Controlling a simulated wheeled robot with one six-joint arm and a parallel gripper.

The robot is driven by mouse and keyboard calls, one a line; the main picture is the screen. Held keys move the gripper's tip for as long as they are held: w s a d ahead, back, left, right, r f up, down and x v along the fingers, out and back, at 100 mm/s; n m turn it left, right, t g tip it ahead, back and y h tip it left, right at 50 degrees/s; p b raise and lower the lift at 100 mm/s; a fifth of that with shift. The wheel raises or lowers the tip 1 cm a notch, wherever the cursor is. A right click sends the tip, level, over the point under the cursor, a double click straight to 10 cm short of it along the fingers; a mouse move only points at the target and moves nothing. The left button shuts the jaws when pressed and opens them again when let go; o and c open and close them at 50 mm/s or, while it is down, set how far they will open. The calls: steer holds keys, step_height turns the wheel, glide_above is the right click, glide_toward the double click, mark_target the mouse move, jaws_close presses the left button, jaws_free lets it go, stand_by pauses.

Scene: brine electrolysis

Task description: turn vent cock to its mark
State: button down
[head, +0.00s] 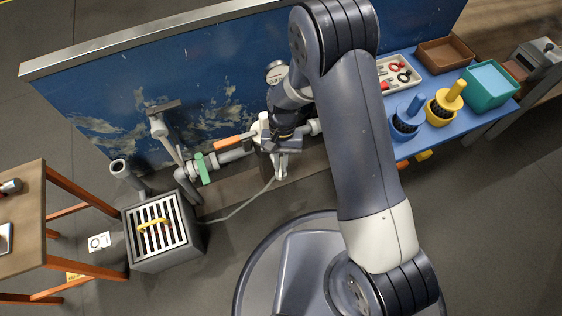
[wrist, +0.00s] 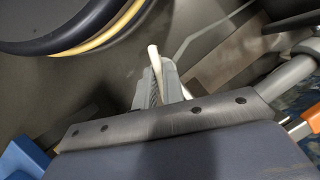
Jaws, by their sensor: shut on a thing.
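My gripper (head: 281,168) is low at the pipework in front of the blue panel, pointing down. In the wrist view its two grey fingers (wrist: 161,82) are closed on a pale, cream lever (wrist: 153,54), whose rounded end sticks out past them. This looks like the handle of the vent cock; its body and mark are hidden by my gripper and arm. An orange handle (head: 229,142) lies on the pipe just left of my gripper, and it also shows at the right edge of the wrist view (wrist: 312,117).
A green flange (head: 203,168) is on the pipe at left, above a grated grey box (head: 162,262). A blue table (head: 408,148) at right bears a teal bin (head: 490,85), a brown tray (head: 446,54) and blue and yellow items. A wooden table (head: 22,232) stands far left.

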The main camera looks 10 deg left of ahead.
steer(key=m+y+p, duration=0.1)
steer(key=m, duration=0.1)
steer(key=shift+d+r+m+p, duration=0.1)
steer(key=shift+d+m+p, duration=0.05)
steer(key=shift+m+p, duration=0.25)
steer(key=m+y+p, duration=0.1)
steer(key=m, duration=0.2)
steer(key=shift+m+t, duration=0.3)
steer(key=m+y, duration=0.1)
steer(key=m, duration=0.2)
steer(key=m+t+y, duration=0.1)
steer(key=m, duration=0.2)
steer(key=shift+s+d+t, duration=0.1)
steer(key=shift+d+t, duration=0.05)
steer(key=shift+t, duration=0.15)
steer(key=shift+m, duration=0.3)
steer(key=c, duration=1.5)
jaws_free()
